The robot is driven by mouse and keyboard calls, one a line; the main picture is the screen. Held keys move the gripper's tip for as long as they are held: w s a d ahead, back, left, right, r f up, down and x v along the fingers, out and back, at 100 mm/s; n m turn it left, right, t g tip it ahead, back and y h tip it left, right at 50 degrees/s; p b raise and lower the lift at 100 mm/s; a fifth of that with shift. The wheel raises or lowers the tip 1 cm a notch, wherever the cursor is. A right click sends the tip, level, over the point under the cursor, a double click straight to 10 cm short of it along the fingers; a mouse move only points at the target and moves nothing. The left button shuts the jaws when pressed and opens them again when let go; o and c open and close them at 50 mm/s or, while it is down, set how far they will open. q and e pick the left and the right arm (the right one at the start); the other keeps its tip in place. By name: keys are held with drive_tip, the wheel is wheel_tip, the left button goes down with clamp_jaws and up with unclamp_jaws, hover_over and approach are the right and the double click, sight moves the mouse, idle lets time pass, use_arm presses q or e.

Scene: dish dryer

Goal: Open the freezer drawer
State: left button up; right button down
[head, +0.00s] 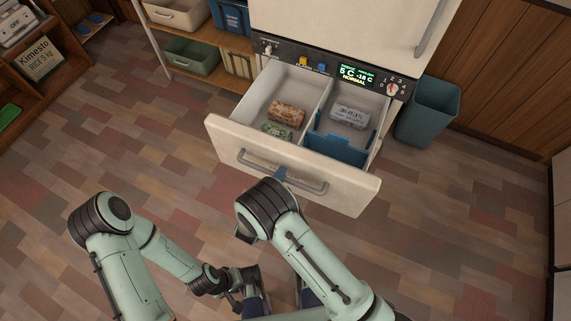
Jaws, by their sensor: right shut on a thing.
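The freezer drawer (222,142) is pulled out of the lower part of the white fridge, its inside open to view. Its long grey handle (312,186) runs across the drawer front. My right gripper (281,175) is shut on the handle near its middle; my wrist hides part of the fingers. My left gripper (238,289) is low in the picture, away from the drawer; its fingers are too small and dark to judge.
The drawer holds a brown package (287,115), a green bag (276,131), a pale package (350,116) and a blue divider (337,149). A teal bin (430,110) stands right of the fridge, shelves (186,79) left. The floor at left is clear.

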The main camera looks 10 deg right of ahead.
use_arm(q)
drive_tip(key=shift+s+r+p, duration=0.3)
drive_tip(key=shift+r+p, duration=0.25)
use_arm(e)
drive_tip(key=f+v, duration=0.1)
drive_tip(key=v, duration=0.7)
drive_tip(key=shift+f, duration=0.3)
drive_tip(key=shift+s+a, duration=0.1)
drive_tip(key=c, duration=1.1)
unclamp_jaws()
use_arm(q)
drive_tip(key=shift+a, duration=0.1)
